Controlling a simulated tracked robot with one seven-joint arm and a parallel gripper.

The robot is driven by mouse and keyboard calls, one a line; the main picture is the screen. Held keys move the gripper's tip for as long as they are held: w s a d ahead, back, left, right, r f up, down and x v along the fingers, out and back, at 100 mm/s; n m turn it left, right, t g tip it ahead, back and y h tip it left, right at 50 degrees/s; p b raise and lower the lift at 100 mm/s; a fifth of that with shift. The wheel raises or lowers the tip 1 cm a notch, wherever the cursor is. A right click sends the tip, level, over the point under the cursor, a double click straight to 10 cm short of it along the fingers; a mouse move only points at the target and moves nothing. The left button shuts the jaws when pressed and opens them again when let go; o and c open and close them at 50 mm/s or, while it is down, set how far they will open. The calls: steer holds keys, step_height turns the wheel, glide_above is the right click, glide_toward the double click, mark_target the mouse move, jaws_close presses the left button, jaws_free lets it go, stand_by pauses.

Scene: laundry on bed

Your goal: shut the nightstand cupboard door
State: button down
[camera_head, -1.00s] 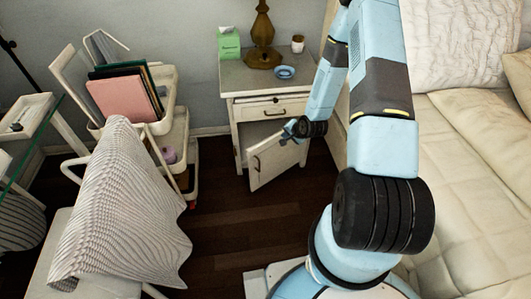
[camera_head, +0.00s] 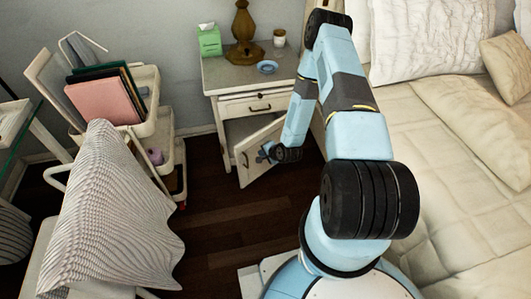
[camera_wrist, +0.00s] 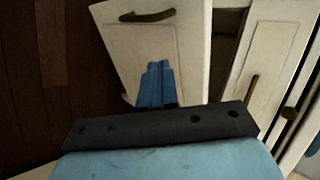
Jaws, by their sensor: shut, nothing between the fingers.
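The white nightstand (camera_head: 212,77) stands against the wall at the back. Its cupboard door (camera_head: 262,142) hangs ajar below the drawer, swung outward with its handle edge (camera_head: 245,160) at the left. A dark opening shows behind the door. My gripper (camera_head: 264,153) is shut and empty, at the outer face of the door, right of its handle. In the wrist view the shut blue fingers (camera_wrist: 156,82) overlap the door panel (camera_wrist: 138,48), with the door handle (camera_wrist: 148,16) above them. I cannot tell whether they touch it.
The nightstand drawer (camera_head: 258,105) is above the door. A lamp (camera_head: 243,40), green tissue box (camera_head: 210,42), blue dish (camera_head: 267,67) and cup (camera_head: 279,38) stand on top. The bed (camera_head: 450,130) is at the right, a white cart (camera_head: 172,150) at the left. Dark floor (camera_head: 215,215) lies clear in front.

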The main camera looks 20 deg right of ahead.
mark_target(250, 147)
steer(key=w+a+f, duration=0.1)
steer(key=w, duration=0.1)
steer(key=w+a+f, duration=0.1)
steer(key=w, duration=0.1)
steer(key=w+a+f, duration=0.1)
steer(key=w, duration=0.1)
steer(key=shift+f, duration=0.15)
steer(key=shift+w+a, duration=0.15)
steer(key=shift+w, duration=0.25)
steer(key=shift+w, duration=0.15)
